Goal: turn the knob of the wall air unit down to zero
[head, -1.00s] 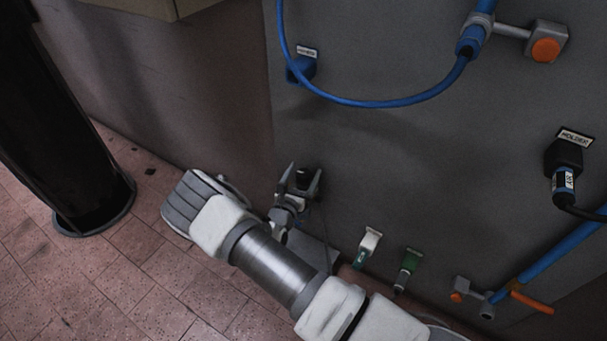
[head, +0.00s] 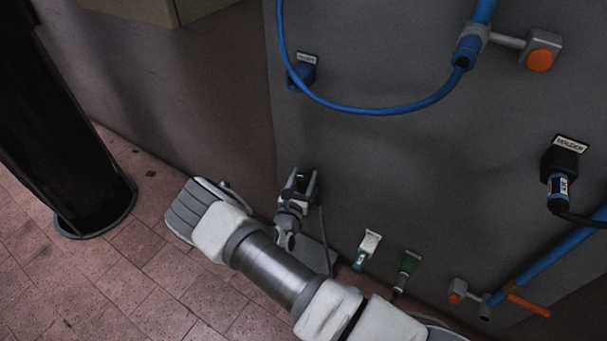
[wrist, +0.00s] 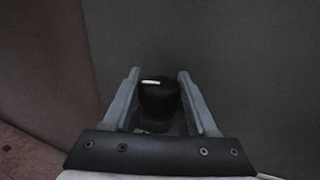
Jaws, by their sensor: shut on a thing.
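The knob (wrist: 160,100) is black with a short white mark on its top edge. In the wrist view it sits between the two grey fingers of my gripper (wrist: 159,74), and the mark lies nearly level. In the head view my gripper (head: 301,176) is low on the dark grey wall panel (head: 400,140), shut on the dark knob (head: 301,183). Most of the knob is hidden there by the fingers. I cannot read any scale or zero mark around it.
A blue hose (head: 375,109) loops across the panel above. Small white (head: 367,249) and green (head: 407,270) fittings sit right of my gripper. A black connector (head: 562,165) and an orange-handled valve (head: 528,306) are further right. A black column (head: 60,130) stands on the tiled floor at left.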

